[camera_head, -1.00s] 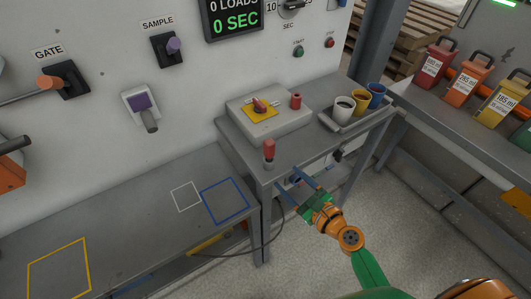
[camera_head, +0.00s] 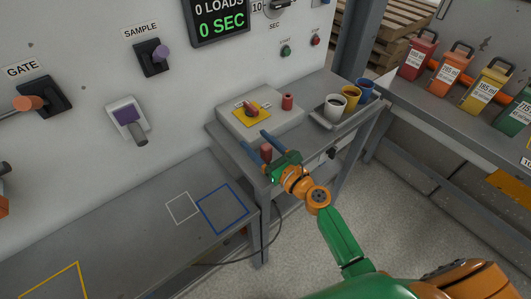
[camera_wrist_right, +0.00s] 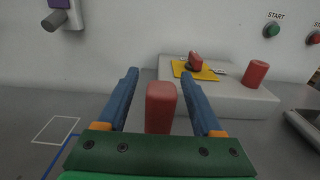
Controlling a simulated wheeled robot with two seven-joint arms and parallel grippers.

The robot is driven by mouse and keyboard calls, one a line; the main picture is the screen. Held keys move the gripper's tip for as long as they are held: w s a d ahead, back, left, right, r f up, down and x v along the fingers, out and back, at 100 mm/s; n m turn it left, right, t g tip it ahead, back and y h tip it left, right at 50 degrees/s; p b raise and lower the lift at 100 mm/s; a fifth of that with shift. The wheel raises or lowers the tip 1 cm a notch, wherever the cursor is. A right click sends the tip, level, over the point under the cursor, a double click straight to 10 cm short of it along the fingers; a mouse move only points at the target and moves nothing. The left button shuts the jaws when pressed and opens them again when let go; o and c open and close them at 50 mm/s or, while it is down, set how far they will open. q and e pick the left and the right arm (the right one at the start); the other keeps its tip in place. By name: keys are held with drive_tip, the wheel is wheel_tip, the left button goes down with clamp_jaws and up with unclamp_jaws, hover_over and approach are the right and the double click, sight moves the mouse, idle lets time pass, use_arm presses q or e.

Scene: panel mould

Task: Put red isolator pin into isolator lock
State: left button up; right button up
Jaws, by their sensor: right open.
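The red isolator pin (camera_head: 266,152), with its red grip upright, stands near the front of the small grey table. In the right wrist view the red grip (camera_wrist_right: 160,106) lies between my two blue fingers with gaps on both sides. My right gripper (camera_head: 254,139) is open around it, not closed on it. The pin's lower part is hidden by the gripper. Behind it is a grey isolator box (camera_head: 232,128) with a red rotary switch on a yellow plate (camera_head: 251,115) and a red cylinder (camera_head: 287,101). I cannot tell which part is the lock opening. My left gripper is not in view.
A tray (camera_head: 352,118) with white, yellow and blue cups stands right of the box. A lower bench (camera_head: 130,235) with painted outlines lies to the left. Wall levers and a sample handle (camera_head: 152,56) stick out at upper left.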

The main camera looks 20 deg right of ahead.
drive_tip(key=shift+s+d, duration=0.1)
clamp_jaws()
